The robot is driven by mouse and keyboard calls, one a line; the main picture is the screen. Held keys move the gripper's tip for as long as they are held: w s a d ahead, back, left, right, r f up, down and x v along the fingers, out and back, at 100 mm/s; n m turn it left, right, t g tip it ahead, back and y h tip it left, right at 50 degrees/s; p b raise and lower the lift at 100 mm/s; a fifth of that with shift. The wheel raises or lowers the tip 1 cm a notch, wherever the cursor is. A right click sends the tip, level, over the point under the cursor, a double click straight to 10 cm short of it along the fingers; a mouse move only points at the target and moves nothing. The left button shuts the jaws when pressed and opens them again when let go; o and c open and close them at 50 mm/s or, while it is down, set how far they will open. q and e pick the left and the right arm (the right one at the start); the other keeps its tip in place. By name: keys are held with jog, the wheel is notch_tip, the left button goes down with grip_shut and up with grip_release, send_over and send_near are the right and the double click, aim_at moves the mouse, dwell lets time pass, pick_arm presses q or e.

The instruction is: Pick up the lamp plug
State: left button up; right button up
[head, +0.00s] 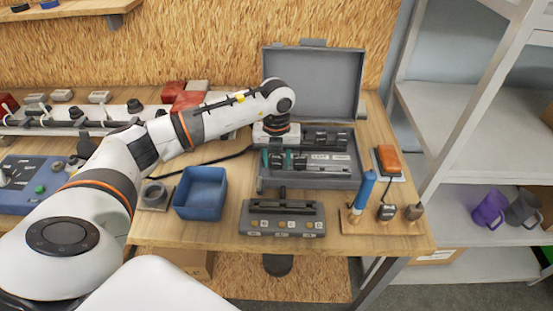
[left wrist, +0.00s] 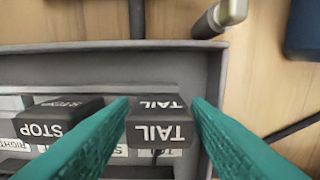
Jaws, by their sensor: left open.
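My left gripper (head: 276,160) reaches down into the open grey case (head: 353,172) on the workbench. Its teal fingers are open, and it also shows in the left wrist view (left wrist: 160,103). A black block marked TAIL (left wrist: 158,134) shows between and below the fingers. I cannot tell whether they touch it. A black block marked STOP (left wrist: 50,124) lies to its left in that view, partly behind a finger. No block is marked as the lamp plug, so I cannot tell which it is. My right gripper is not in view.
The case lid (head: 313,85) stands open behind. A blue bin (head: 201,192) is at the left, a grey labelled device (head: 283,219) in front, and a wooden tool stand (head: 385,222) at the right. A black cable (head: 205,161) runs left of the case.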

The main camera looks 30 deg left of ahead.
aim_at(277, 157)
pick_arm(q)
jog(key=c, duration=0.5)
jog(key=shift+o, duration=0.2)
notch_tip(277, 157, up, 10)
jog(key=shift+r+b, duration=0.25)
jog(key=shift+b, duration=0.65)
